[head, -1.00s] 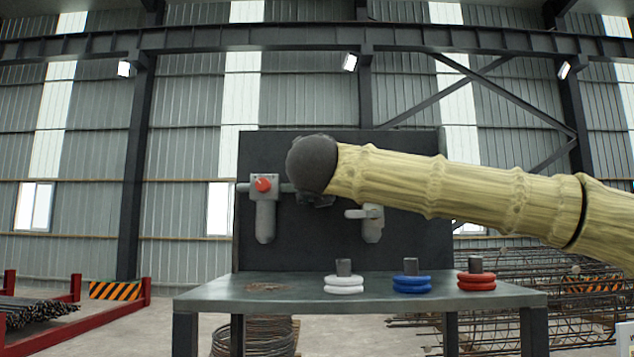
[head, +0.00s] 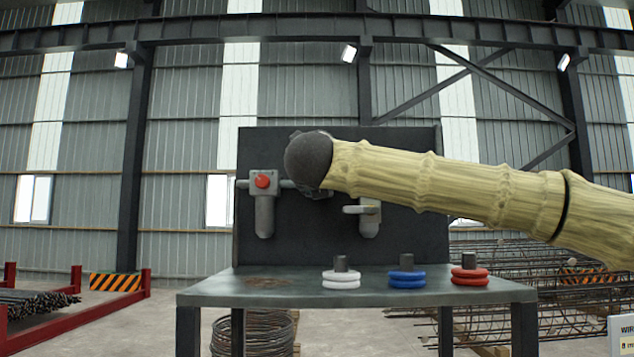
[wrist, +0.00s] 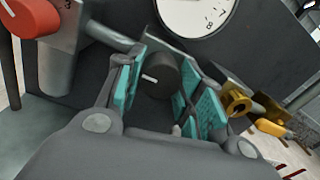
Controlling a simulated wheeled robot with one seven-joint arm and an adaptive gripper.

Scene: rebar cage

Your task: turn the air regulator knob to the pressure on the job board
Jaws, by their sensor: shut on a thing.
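In the wrist view the dark regulator knob (wrist: 158,76), with a white pointer mark on its face, sits between the teal pads of my gripper (wrist: 167,88). The gripper is shut on the knob. A round white gauge (wrist: 192,12) is just above it, cut off by the top edge; its needle and reading cannot be made out. In the head view the end of my arm covers the knob, gauge and gripper. A white sign (head: 622,334) is cut off at the lower right; I cannot tell whether it is the job board.
A red knob (wrist: 32,16) on a grey body is left of my gripper, and brass fittings (wrist: 238,103) are close on its right. Below the dark panel (head: 338,230), the bench (head: 225,290) carries white (head: 341,280), blue (head: 407,279) and red (head: 469,276) ring stacks.

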